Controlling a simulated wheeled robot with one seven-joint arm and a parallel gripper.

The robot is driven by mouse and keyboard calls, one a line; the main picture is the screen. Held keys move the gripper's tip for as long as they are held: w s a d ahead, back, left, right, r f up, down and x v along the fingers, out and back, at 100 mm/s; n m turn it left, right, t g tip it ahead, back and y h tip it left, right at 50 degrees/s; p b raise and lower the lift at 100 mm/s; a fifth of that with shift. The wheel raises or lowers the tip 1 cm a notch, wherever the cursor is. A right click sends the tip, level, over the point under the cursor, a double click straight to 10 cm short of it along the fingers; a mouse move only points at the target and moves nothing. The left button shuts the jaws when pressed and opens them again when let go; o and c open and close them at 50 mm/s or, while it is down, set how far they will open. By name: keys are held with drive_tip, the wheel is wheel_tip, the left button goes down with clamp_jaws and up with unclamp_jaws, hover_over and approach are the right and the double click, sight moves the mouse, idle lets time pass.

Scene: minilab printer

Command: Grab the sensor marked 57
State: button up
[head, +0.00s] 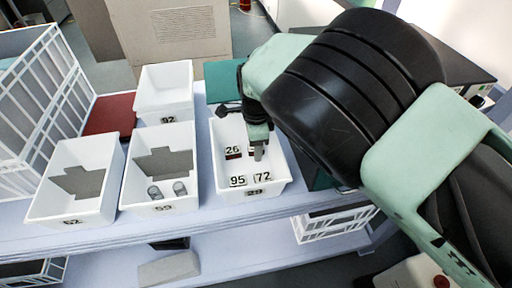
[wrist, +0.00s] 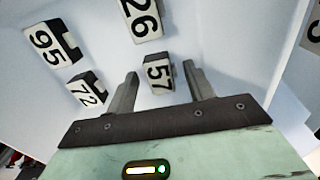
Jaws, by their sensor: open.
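The sensor marked 57 (wrist: 158,75) is a small dark block with a white label. In the wrist view it lies between the two fingers of my gripper (wrist: 160,88), with gaps on both sides. The fingers are open and hold nothing. In the head view my gripper (head: 258,152) reaches down into the right white bin (head: 222,180), and the sensor marked 57 is mostly hidden behind it. Sensors marked 95 (wrist: 48,43), 72 (wrist: 86,90) and 26 (wrist: 140,16) lie in the same bin, left of and beyond the fingers.
A bin with two grey cylinders (head: 166,190) and a bin with a grey insert (head: 78,182) stand to the left. Another white bin (head: 164,88) is behind them. The right bin's walls surround my gripper closely. A white wire rack (head: 40,105) stands at far left.

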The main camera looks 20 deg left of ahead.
drive_tip(key=c, duration=1)
drive_tip(key=shift+r, duration=0.1)
drive_tip(key=shift+c, duration=0.2)
